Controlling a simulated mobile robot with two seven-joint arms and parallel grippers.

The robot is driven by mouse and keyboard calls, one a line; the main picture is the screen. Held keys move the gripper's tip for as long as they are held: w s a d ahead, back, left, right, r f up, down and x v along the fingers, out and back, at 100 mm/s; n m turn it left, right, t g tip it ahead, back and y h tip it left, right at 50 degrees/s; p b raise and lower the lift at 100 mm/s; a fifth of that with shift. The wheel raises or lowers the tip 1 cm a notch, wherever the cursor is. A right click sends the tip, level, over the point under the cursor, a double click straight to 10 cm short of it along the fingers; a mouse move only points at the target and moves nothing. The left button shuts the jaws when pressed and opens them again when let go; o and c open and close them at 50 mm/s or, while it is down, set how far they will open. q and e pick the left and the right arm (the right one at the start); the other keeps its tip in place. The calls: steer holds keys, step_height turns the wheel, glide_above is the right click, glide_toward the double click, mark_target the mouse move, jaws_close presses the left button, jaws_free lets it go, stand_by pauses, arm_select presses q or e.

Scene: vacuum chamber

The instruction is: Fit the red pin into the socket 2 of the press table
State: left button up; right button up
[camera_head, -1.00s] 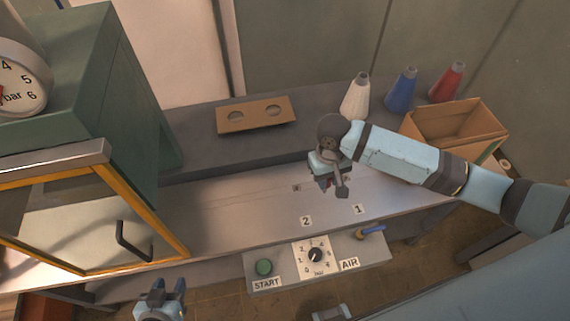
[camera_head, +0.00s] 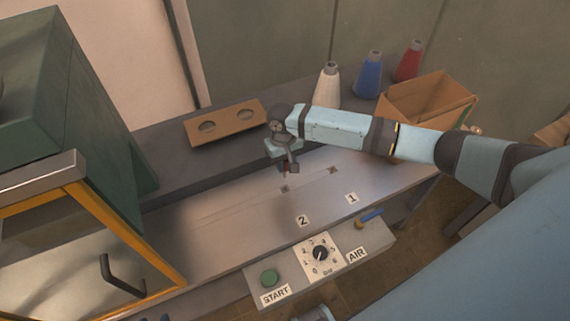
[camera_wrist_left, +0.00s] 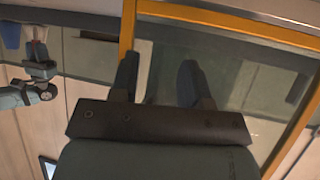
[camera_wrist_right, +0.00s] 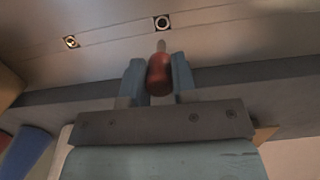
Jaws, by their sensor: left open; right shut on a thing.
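The red pin (camera_wrist_right: 159,77) is between the fingers of my right gripper (camera_wrist_right: 158,75), which is shut on it. Its grey tip (camera_wrist_right: 161,45) sticks out toward the press table. In the head view my right gripper (camera_head: 288,168) is just behind and above socket 2 (camera_head: 285,188); the pin is mostly hidden there. In the right wrist view socket 2 (camera_wrist_right: 162,22) is a dark ringed hole ahead of the tip, with a visible gap. Socket 1 (camera_head: 333,170) is to its right in the head view. My left gripper (camera_wrist_left: 158,80) is open and empty before the yellow-framed door.
The yellow-framed door (camera_head: 150,255) of the green chamber (camera_head: 70,120) stands at left. A brown two-hole holder (camera_head: 225,124) is behind the press table (camera_head: 225,225). Three cones and a cardboard box (camera_head: 430,100) stand at back right. A control panel (camera_head: 320,255) lines the front.

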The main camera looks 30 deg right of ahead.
mark_target(285, 174)
steer(key=shift+r+p, duration=0.25)
steer(key=shift+p, duration=0.7)
step_height(285, 174, down, 5)
steer(key=shift+r+b, duration=0.1)
steer(key=shift+b, duration=0.9)
steer(key=shift+f, duration=0.7)
steer(key=shift+p, duration=0.6)
steer(key=shift+p, duration=0.3)
steer(key=shift+p, duration=0.5)
